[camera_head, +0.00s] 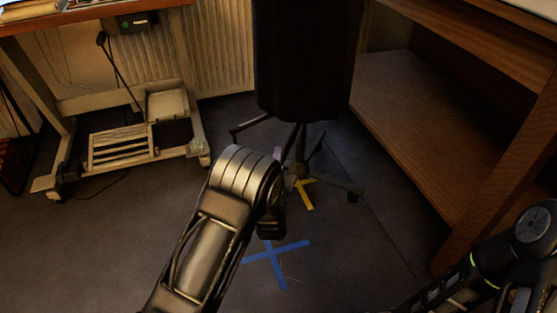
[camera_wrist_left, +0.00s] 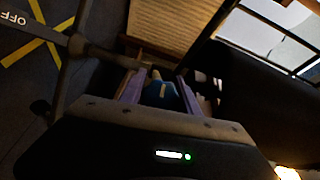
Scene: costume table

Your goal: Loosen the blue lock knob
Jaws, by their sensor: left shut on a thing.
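The blue lock knob (camera_wrist_left: 161,93) shows in the left wrist view between the two purple fingers of my left gripper (camera_wrist_left: 160,83). The gripper is shut on it. In the head view my left arm reaches to the pole of a black stand, and only a bit of purple finger shows beside the pole; the knob is hidden there behind my arm. The stand (camera_head: 305,60) has a large dark body above and spread legs on castors below. A grey lever marked OFF (camera_wrist_left: 50,35) is at the upper left in the wrist view. My right gripper is not in view.
A wooden table with a low shelf (camera_head: 410,115) stands close on the right. A wheeled frame (camera_head: 125,147) and a radiator (camera_head: 222,50) are at the back left. Yellow tape (camera_head: 305,193) and a blue tape cross (camera_head: 274,256) mark the floor. The left floor is clear.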

